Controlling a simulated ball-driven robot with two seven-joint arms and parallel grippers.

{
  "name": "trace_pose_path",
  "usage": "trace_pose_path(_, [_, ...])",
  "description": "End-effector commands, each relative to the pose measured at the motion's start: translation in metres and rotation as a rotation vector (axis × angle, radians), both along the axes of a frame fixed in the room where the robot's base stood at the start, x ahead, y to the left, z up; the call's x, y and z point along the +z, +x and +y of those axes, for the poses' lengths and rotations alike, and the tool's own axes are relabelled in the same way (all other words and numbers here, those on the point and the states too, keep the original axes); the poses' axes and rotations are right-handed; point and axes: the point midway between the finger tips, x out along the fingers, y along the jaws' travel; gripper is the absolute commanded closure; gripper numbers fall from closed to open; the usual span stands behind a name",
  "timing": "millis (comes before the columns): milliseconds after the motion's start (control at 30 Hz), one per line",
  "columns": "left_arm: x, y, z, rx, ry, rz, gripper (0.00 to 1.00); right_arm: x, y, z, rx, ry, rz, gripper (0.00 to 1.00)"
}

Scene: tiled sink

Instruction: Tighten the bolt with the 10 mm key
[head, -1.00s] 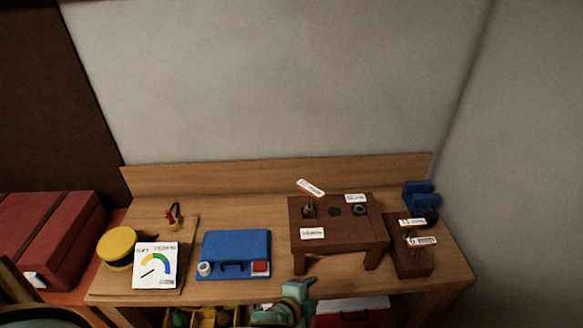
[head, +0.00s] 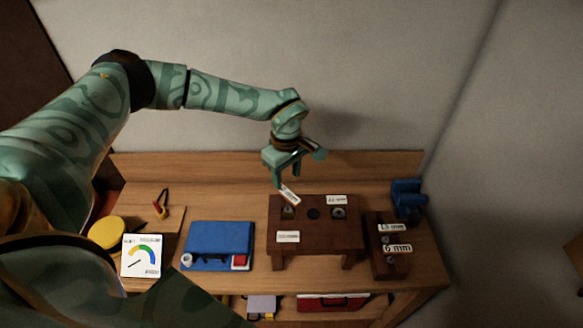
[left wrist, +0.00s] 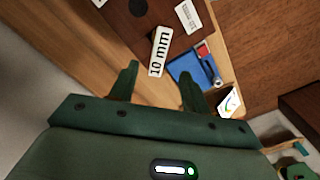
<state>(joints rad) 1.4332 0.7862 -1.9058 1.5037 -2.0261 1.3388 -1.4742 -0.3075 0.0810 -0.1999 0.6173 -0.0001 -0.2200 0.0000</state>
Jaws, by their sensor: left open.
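My left gripper (head: 291,168) hangs over the back left of a brown wooden stand (head: 313,244), open and empty. Just below it a tilted white tag (head: 289,194) rises above a metallic piece (head: 288,211) at the stand's left. In the left wrist view a tag reading "10 mm" (left wrist: 160,51) shows just beyond and between the open fingertips (left wrist: 158,82), apart from them. The key's shaft under the tag is mostly hidden. A round metal fitting (head: 338,212), possibly a bolt, sits at the stand's right beside a dark hole. My right gripper is out of view.
A brown block (head: 379,262) at right holds pieces tagged "13 mm" (head: 391,227) and "6 mm" (head: 397,248). A blue vise-like object (head: 408,197) stands behind it. A blue case (head: 219,242), gauge card (head: 141,256) and yellow round object (head: 106,233) lie left.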

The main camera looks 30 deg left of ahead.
Motion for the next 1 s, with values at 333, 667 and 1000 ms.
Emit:
trace_pose_path(333, [-0.034,0.000,0.000,0.000,0.000,0.001,0.53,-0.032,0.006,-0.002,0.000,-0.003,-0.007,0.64])
trace_pose_path(667, [-0.077,0.000,-0.001,0.000,-0.001,0.001,0.53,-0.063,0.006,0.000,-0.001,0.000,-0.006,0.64])
trace_pose_path(1000, [-0.089,0.001,-0.001,-0.001,-0.002,-0.002,0.53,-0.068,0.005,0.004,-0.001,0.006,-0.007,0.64])
